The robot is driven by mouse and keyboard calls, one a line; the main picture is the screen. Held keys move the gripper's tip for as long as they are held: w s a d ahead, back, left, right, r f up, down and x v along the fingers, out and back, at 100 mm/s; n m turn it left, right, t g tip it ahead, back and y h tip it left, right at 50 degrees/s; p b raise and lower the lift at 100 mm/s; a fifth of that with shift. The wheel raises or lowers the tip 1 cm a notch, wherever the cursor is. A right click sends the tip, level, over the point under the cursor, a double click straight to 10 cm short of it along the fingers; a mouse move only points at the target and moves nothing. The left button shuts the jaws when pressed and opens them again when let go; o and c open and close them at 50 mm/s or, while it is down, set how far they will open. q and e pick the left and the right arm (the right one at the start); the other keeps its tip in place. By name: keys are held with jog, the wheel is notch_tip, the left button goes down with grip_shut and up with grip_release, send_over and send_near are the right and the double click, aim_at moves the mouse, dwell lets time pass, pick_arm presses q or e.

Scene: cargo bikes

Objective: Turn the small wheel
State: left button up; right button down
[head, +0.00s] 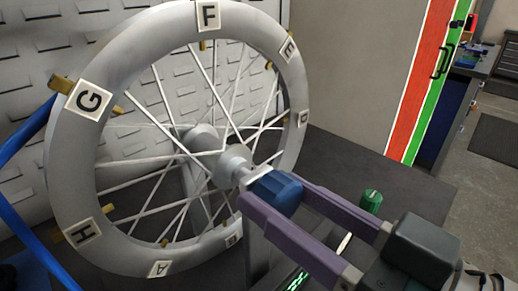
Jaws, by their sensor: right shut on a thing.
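The wheel (66,152) is grey and spoked and stands upright at the left. White tags lettered A, D, E, F, G and H show around its rim, and another tag low on the rim is partly hidden. A grey hub (233,165) with a shaft sticks out of its middle toward me. My left gripper is not in view.
A small green knob (371,201) stands on the dark bench (415,190), just beyond my right gripper. A blue tube (25,130) runs along the left edge. A slotted grey panel (60,45) is behind the wheel.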

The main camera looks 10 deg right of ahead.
jog(key=shift+r+n+p, duration=0.15)
jog(key=shift+n+p, duration=0.3)
jog(key=shift+n, duration=0.95)
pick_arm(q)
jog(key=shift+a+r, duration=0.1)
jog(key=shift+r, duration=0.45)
